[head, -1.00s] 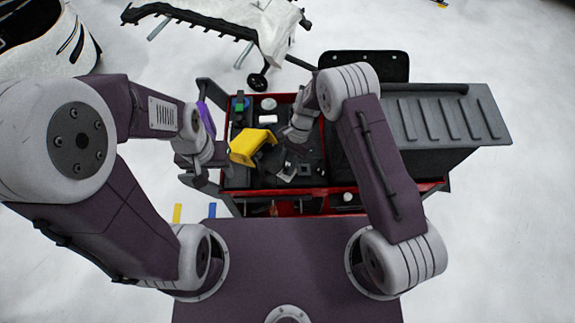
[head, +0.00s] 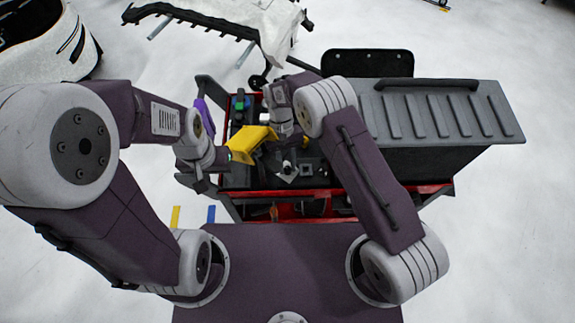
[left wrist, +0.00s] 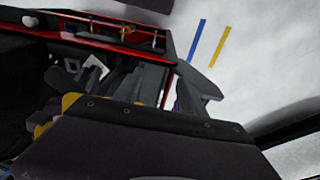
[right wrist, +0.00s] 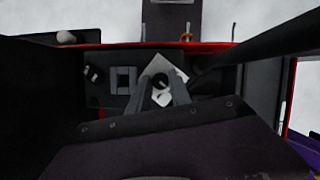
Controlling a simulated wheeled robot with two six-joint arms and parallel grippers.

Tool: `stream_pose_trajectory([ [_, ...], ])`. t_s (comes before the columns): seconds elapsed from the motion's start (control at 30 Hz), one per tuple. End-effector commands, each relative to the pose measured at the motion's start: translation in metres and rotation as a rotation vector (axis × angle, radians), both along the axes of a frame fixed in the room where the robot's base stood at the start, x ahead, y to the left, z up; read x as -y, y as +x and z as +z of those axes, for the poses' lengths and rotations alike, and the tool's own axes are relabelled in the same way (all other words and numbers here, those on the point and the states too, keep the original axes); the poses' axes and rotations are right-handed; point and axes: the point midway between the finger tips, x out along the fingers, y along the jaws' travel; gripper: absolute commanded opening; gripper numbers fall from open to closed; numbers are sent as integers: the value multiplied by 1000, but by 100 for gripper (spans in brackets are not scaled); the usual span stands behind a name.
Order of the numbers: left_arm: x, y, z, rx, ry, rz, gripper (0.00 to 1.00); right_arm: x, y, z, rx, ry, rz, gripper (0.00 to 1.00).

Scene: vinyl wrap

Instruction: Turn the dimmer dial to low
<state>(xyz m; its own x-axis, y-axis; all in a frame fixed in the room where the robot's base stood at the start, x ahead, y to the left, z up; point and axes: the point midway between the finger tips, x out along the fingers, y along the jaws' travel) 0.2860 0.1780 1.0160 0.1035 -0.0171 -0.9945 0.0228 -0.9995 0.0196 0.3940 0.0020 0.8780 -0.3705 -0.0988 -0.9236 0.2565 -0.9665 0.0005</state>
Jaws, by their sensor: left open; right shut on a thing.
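The dimmer dial (right wrist: 160,80) is a small dark round knob on a pale square plate (right wrist: 180,74) in the right wrist view. My right gripper (right wrist: 160,86) has its two grey fingers on either side of the dial and is shut on it. In the head view this gripper (head: 288,168) points down at the cart top, and its fingers mostly hide the dial. The dial's pointer mark cannot be made out. My left gripper (head: 200,180) is open and empty at the cart's left edge, apart from the dial.
The red and black cart (head: 325,210) carries a yellow tool (head: 250,143) close to the right gripper. A large grey ribbed box (head: 440,110) fills its right side. A rail stands at the cart's left.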

Motion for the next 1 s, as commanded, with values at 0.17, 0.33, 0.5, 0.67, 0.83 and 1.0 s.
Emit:
stream_pose_trajectory([
  [0.17, 0, 0, -3, 0, 0, 0, 48, -2, 0, 0, 3, 1, 149, 0],
  [0.33, 0, 0, -4, 0, 0, 0, 48, -2, 0, 0, 3, 0, 267, 0],
  [0.5, 0, 0, -4, 0, 0, 0, 48, -2, 0, 0, 3, 1, 352, 0],
  [0.67, 0, 0, -4, 0, 0, 0, 48, -3, 0, 0, 2, 2, 401, 0],
  [0.83, 0, 0, -4, 0, 0, 0, 48, -3, 0, 0, 2, 2, 427, 0],
  [1.0, 0, 0, -4, 0, 0, 0, 48, -3, 0, 0, 3, 1, 434, 0],
])
